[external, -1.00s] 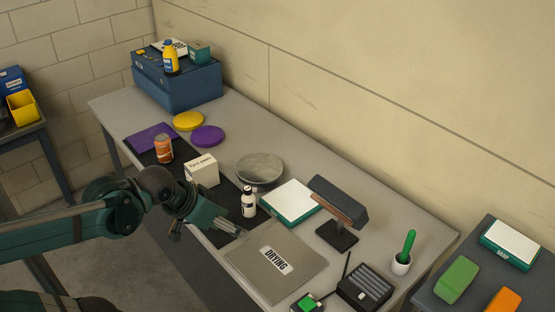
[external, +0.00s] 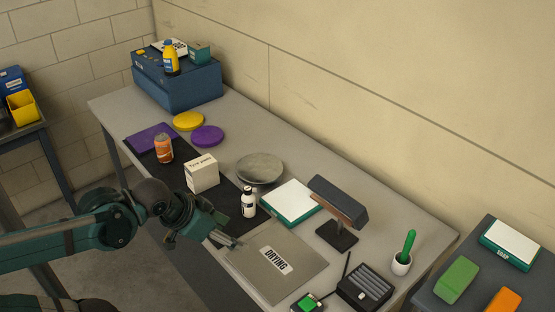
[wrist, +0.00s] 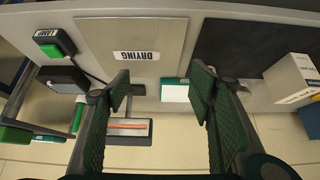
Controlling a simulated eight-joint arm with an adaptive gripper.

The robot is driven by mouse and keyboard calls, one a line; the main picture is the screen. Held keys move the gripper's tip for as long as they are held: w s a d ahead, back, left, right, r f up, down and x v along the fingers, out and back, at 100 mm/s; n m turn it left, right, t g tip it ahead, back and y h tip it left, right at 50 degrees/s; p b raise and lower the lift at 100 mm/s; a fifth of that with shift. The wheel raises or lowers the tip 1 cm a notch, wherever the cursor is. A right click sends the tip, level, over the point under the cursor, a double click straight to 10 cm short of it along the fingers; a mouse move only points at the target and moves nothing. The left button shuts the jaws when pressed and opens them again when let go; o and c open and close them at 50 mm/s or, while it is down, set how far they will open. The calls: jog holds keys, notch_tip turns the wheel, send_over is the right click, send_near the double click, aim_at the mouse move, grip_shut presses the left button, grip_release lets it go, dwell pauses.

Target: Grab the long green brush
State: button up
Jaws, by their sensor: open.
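The long green brush (external: 408,244) stands upright in a small white cup (external: 401,264) near the right end of the bench. In the wrist view a narrow green shape that looks like the brush (wrist: 78,117) shows at the left, partly beside my finger. My gripper (external: 230,242) is over the front edge of the bench, by the left corner of the grey DRYING mat, well to the left of the brush. In the wrist view my gripper (wrist: 162,85) has its two green fingers wide apart with nothing held between them.
A radio-like black box (external: 366,287), a green-button switch (external: 308,303) and a dark lamp (external: 339,205) stand between my gripper and the cup. The DRYING mat (external: 295,248) is bare. A white bottle (external: 248,202) and a white box (external: 202,174) stand farther left.

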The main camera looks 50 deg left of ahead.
jog(key=shift+c, duration=0.4)
jog(key=c, duration=0.7)
jog(key=shift+r, duration=0.1)
